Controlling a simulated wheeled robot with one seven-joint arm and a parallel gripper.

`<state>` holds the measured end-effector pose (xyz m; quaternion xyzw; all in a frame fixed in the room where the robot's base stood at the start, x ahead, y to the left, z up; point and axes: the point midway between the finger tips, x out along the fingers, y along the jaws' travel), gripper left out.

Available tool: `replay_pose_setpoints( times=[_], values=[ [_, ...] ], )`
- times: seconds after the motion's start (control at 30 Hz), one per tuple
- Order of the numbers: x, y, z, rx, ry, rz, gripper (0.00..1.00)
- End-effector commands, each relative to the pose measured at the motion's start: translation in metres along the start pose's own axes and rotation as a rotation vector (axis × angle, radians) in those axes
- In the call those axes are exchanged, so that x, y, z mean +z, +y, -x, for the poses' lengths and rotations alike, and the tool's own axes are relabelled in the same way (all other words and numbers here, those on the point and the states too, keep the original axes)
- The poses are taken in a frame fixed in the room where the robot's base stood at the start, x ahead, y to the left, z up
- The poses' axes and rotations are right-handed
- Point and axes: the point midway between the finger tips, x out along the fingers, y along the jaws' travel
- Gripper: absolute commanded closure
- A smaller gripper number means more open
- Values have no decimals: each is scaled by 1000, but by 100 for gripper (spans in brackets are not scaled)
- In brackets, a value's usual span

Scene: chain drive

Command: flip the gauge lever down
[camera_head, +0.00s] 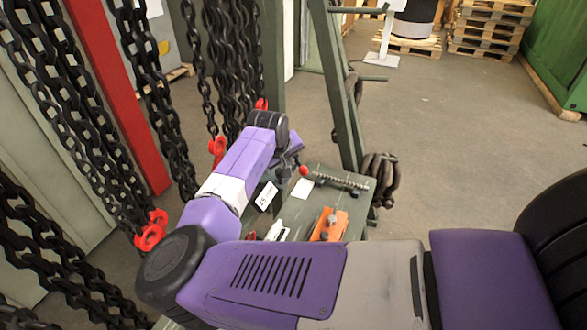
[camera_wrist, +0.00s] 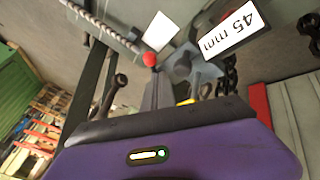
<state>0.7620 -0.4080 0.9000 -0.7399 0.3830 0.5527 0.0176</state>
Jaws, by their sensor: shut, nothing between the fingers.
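The gauge lever shows as a red ball knob (camera_head: 304,171) on the green bench, beside a white card. In the wrist view the knob (camera_wrist: 150,60) is just past the tips of my gripper (camera_wrist: 155,80). Its stem is mostly hidden, so I cannot tell its exact tilt. In the head view my gripper (camera_head: 288,166) points down just left of the knob, partly hidden by my own arm. It is shut and empty. I cannot tell whether it touches the knob. A label reading 45 mm (camera_wrist: 230,34) lies near the knob.
A threaded rod (camera_head: 340,180) lies right of the knob on the bench (camera_head: 308,213). An orange tool (camera_head: 330,225) lies nearer the front. Black chains (camera_head: 150,90) with red hooks (camera_head: 150,231) hang at the left. A green post (camera_head: 335,85) stands behind. Open floor lies to the right.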

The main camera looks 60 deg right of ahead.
Motion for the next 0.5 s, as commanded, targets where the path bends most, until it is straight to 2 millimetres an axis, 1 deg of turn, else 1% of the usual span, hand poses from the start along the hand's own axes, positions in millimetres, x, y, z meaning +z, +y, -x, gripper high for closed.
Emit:
replay_pose_setpoints(
  times=[0.17, 0.5],
  values=[
    [1, 1, -17, -1, -3, -2, 100],
    [0, 0, -75, -2, -1, -3, 100]
  ],
)
